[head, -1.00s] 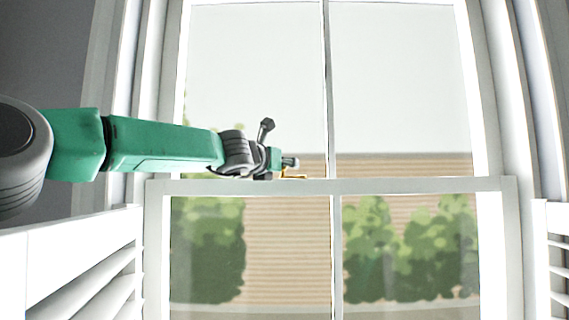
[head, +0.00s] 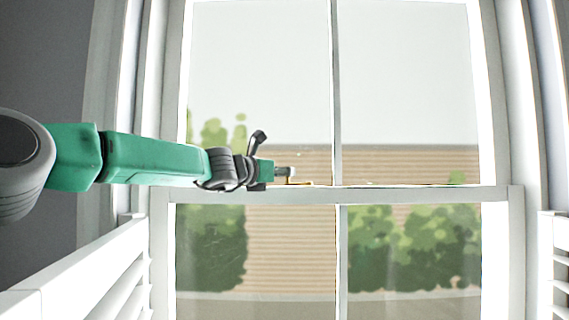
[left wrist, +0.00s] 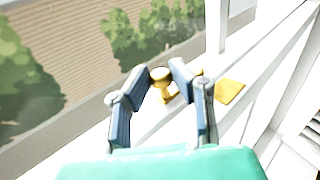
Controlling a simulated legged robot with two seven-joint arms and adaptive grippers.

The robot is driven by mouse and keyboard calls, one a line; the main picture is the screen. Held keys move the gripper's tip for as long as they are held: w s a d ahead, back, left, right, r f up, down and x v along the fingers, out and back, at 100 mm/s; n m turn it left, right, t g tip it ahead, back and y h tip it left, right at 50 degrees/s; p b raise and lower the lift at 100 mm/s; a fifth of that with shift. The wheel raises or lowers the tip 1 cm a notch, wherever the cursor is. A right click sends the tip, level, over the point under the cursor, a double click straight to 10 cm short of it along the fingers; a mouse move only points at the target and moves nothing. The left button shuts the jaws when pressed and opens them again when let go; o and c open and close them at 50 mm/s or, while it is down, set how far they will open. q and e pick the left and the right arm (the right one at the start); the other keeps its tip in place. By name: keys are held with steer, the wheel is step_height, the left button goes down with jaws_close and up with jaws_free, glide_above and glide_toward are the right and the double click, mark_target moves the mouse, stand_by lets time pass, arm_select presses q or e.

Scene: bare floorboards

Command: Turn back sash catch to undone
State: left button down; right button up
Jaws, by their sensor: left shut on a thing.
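The brass sash catch (head: 302,184) is on top of the white meeting rail (head: 420,195), left of the middle glazing bar. In the left wrist view its round-headed knob (left wrist: 160,75) stands upright between my fingertips. A flat brass plate (left wrist: 230,92) lies on the white rail to the right of the fingers. My left gripper (head: 284,172) reaches in from the left just above the rail; in the left wrist view its two dark fingers (left wrist: 166,72) are shut on the knob. Part of the catch is hidden behind the right finger. My right gripper is not in view.
White louvred shutters (head: 95,275) stand at the lower left and at the right edge (head: 556,265). The window panes and the vertical glazing bar (head: 335,90) are close behind the arm. The rail right of the gripper is clear.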

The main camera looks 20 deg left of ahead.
arm_select(q)
steer(key=shift+f, duration=0.1)
steer(key=c, duration=1.4)
jaws_free()
steer(key=shift+c, duration=0.2)
steer(key=shift+a, duration=0.15)
steer(key=shift+s+a, duration=0.1)
steer(key=shift+s, duration=0.1)
steer(key=v, duration=1.1)
steer(key=shift+a, duration=0.1)
